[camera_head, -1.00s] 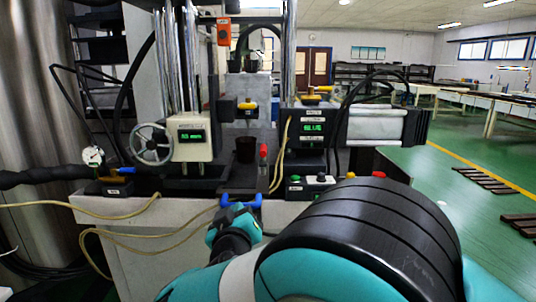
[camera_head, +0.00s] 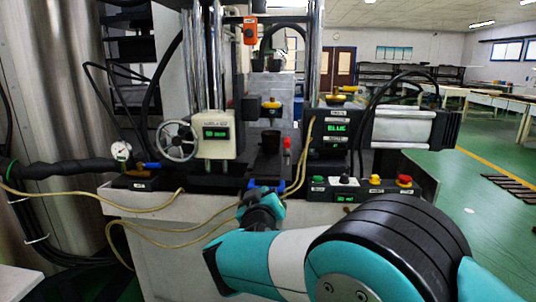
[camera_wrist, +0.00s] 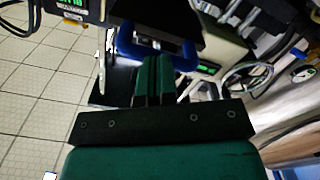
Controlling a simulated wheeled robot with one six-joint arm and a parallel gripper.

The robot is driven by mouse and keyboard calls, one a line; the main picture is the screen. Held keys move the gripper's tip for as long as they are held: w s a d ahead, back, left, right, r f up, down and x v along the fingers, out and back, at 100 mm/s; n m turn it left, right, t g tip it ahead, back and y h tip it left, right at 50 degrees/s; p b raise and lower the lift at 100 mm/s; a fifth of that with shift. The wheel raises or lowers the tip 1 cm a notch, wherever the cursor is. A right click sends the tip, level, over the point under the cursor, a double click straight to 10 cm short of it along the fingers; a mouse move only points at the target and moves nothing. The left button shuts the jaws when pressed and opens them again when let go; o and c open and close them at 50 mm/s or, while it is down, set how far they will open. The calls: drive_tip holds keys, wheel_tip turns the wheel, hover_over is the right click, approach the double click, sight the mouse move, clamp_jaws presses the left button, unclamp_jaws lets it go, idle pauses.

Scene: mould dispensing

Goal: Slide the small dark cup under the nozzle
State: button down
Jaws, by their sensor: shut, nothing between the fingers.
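The small dark cup (camera_head: 270,142) stands upright on a dark slide among the machine's columns. The yellow-topped nozzle (camera_head: 271,104) shows straight above it in the head view, with a gap between. Whether the cup is fully under it in depth I cannot tell. A blue handle (camera_head: 266,185) is at the slide's front; it also shows in the wrist view (camera_wrist: 157,50). My gripper (camera_head: 262,193) is shut and empty at the handle. In the wrist view its green fingers (camera_wrist: 153,72) lie together by the blue loop; contact is unclear.
A red-topped knob (camera_head: 287,143) is right of the cup. A button panel (camera_head: 362,190) is on the bench front. A handwheel (camera_head: 177,141) and gauge (camera_head: 121,151) are left. Pale hoses (camera_head: 160,207) hang near my gripper.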

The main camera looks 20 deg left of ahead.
drive_tip(key=shift+x, duration=0.9)
idle(0.8)
drive_tip(key=shift+s, duration=0.15)
drive_tip(key=b+v, duration=0.3)
drive_tip(key=v, duration=0.3)
drive_tip(key=shift+s, duration=0.35)
